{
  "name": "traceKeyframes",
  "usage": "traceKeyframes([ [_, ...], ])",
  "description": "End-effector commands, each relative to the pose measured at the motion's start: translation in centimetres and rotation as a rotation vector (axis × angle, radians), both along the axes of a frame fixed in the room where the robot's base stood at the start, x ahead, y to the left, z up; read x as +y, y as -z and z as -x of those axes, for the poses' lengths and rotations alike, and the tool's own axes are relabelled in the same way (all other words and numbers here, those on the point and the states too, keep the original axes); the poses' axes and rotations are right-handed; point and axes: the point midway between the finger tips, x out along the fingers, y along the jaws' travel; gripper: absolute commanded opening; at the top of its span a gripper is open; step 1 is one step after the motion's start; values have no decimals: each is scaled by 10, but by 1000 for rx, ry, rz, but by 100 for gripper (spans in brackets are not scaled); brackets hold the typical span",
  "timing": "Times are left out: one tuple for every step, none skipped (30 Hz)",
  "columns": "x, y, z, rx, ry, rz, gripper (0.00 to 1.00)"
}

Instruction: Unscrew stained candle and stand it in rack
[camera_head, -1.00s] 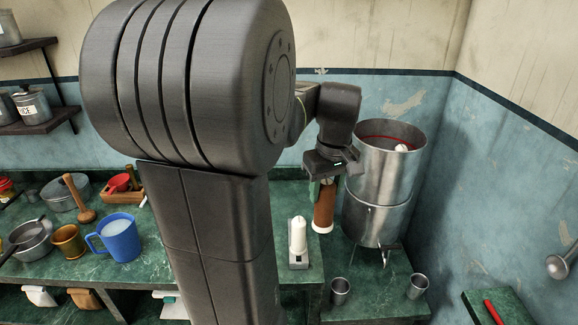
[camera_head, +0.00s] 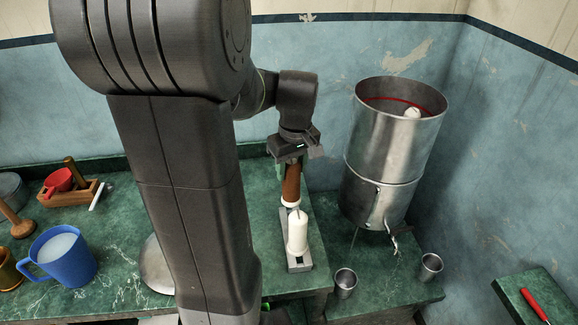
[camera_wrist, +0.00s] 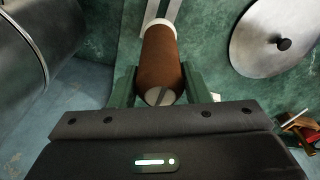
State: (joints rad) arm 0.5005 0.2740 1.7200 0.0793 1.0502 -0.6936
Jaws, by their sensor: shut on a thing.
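The stained candle (camera_head: 291,184) is brown with a pale base and hangs upright below my gripper (camera_head: 290,166). My gripper is shut on its upper part; in the wrist view the brown candle (camera_wrist: 161,62) sits between the green fingers (camera_wrist: 160,90). A clean white candle (camera_head: 297,230) stands in the grey rack (camera_head: 299,267), in front of the stained one. The stained candle's base is by the rack's back end, partly hidden by the white candle; I cannot tell whether it touches. The open steel filter tank (camera_head: 385,150) holds another white candle (camera_head: 412,112).
Two steel cups (camera_head: 345,282) (camera_head: 431,266) stand on the lower shelf below the tank's tap (camera_head: 392,237). A blue mug (camera_head: 65,258) and a wooden box (camera_head: 70,192) with a red scoop are on the left. A round metal lid (camera_wrist: 278,38) lies beside the rack.

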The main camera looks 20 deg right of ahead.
Motion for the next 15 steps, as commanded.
traceKeyframes([
  [0, -1, 0, -1, 0, 1, 12],
  [0, -1, 0, -1, 0, 1, 12],
  [0, -1, 0, -1, 0, 1, 12],
  [0, -1, 0, -1, 0, 1, 12],
  [0, -1, 0, -1, 0, 1, 12],
  [0, -1, 0, -1, 1, 1, 12],
  [0, -2, 0, -1, 2, 1, 12],
  [0, -2, 0, -1, 4, 0, 12],
  [0, -2, 0, -1, 7, -1, 12],
  [0, -2, 1, -2, 11, -2, 12],
  [0, -1, 1, -2, 14, -2, 12],
  [0, 1, 1, -2, 13, -2, 12],
  [0, 2, 1, -2, 13, -2, 12],
  [0, 3, 1, -2, 13, -2, 12],
  [0, 5, 1, -2, 12, -2, 12],
])
